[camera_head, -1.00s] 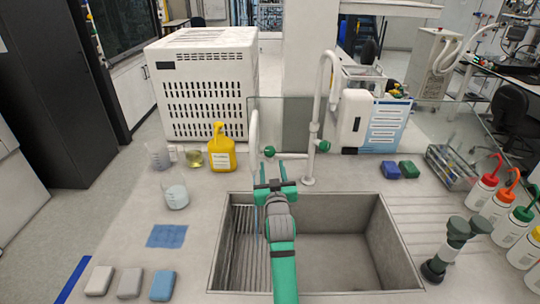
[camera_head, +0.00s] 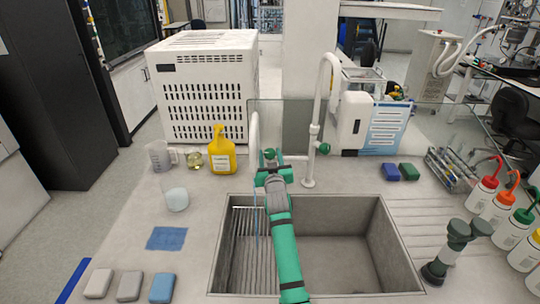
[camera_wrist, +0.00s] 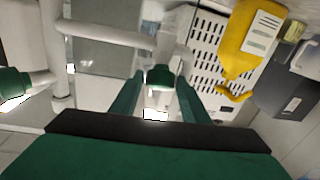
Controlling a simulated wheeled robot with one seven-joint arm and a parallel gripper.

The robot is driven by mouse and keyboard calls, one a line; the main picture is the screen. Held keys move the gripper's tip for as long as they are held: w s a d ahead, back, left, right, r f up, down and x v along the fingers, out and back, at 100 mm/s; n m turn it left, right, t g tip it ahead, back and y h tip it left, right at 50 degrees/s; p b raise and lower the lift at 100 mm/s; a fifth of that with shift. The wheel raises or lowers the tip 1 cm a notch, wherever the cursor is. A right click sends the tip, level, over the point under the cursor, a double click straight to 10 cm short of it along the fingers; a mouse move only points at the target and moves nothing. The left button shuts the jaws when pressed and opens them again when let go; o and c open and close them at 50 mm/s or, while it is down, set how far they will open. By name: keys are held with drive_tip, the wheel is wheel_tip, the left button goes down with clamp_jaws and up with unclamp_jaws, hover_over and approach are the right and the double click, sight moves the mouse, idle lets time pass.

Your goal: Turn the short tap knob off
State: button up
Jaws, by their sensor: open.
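The short white tap (camera_head: 254,130) stands behind the sink, left of the tall tap. Its green knob (camera_head: 269,153) sits at the tips of my gripper (camera_head: 268,163). In the wrist view the green knob (camera_wrist: 160,75) shows between the two green fingers of my open gripper (camera_wrist: 158,92), near their tips. A gap shows on each side of the knob, and I cannot tell if either finger touches it. A thin blue streak (camera_head: 256,222) shows in the left of the sink (camera_head: 345,206), left of my arm.
The tall white tap (camera_head: 328,85) with its own green knob (camera_head: 323,148) stands close on the right. A yellow bottle (camera_head: 222,155) and beakers (camera_head: 176,200) stand to the left. A glass panel (camera_head: 290,120) is behind the taps.

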drive_tip(key=shift+w, duration=0.4)
drive_tip(key=c, duration=0.8)
